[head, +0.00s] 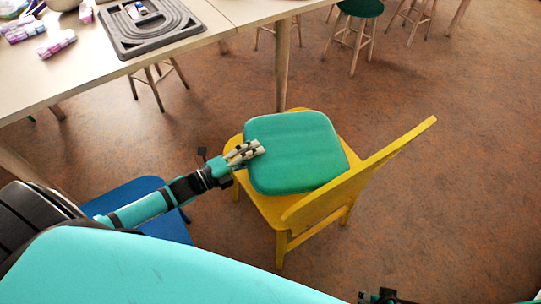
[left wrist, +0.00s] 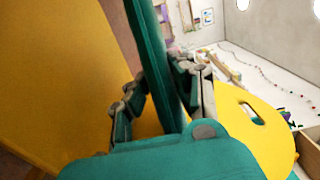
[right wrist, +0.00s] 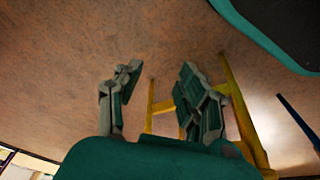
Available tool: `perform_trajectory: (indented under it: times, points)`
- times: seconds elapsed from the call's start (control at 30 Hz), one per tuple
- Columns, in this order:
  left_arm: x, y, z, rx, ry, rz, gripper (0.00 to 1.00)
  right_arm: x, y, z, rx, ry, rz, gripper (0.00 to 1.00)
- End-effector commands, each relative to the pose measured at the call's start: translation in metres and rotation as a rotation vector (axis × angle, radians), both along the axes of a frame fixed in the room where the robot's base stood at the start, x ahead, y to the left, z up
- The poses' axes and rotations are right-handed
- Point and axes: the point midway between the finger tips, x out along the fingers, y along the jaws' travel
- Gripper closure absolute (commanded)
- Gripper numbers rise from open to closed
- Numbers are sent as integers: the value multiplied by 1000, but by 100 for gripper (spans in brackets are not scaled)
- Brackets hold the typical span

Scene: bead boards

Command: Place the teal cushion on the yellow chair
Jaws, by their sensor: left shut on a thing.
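The teal cushion (head: 297,153) is over the seat of the yellow chair (head: 310,212), covering most of it. My left gripper (head: 256,150) is shut on the cushion's left edge. In the left wrist view, the cushion (left wrist: 150,50) stands edge-on between the fingers (left wrist: 166,78), with yellow chair surfaces on both sides (left wrist: 60,80). I cannot tell whether the cushion touches the seat. My right gripper (head: 384,298) barely shows at the bottom of the head view. In the right wrist view it (right wrist: 158,78) is open and empty, with the yellow chair's legs (right wrist: 240,105) behind it.
A pale table (head: 90,72) at the upper left carries a grey tray (head: 118,45) and pink-purple items (head: 57,44). A blue chair (head: 135,192) is partly behind my left arm. Stools, one green-topped (head: 360,8), stand at the back. The floor right of the chair is clear.

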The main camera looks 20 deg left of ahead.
Motion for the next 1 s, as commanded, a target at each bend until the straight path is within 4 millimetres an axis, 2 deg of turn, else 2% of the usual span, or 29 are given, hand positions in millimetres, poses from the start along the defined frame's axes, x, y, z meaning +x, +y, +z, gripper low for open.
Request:
perform_trajectory:
  times: [0.1, 0.37, 0.6, 0.7, 0.9, 0.93, 1.0]
  points:
    - [20, -17, -2, -5, -5, -6, 100, 2, 0, 11, 1, -7, -1, 60]
    - [40, -31, -4, -6, -4, -6, 100, 4, 0, 23, 1, -14, -2, 60]
    - [39, -31, -37, -2, 0, -5, 100, 5, -1, 59, 2, -34, -5, 60]
    - [39, -31, -41, -2, -1, -6, 100, 4, -1, 67, 2, -35, -6, 60]
    - [39, -31, -41, -1, 0, -6, 100, 4, -1, 68, 1, -36, -7, 60]
    - [39, -31, -42, 1, 1, -6, 76, 4, -1, 68, 1, -36, -7, 60]
    - [39, -30, -41, 1, 1, -5, 67, 4, -1, 68, 1, -36, -7, 60]
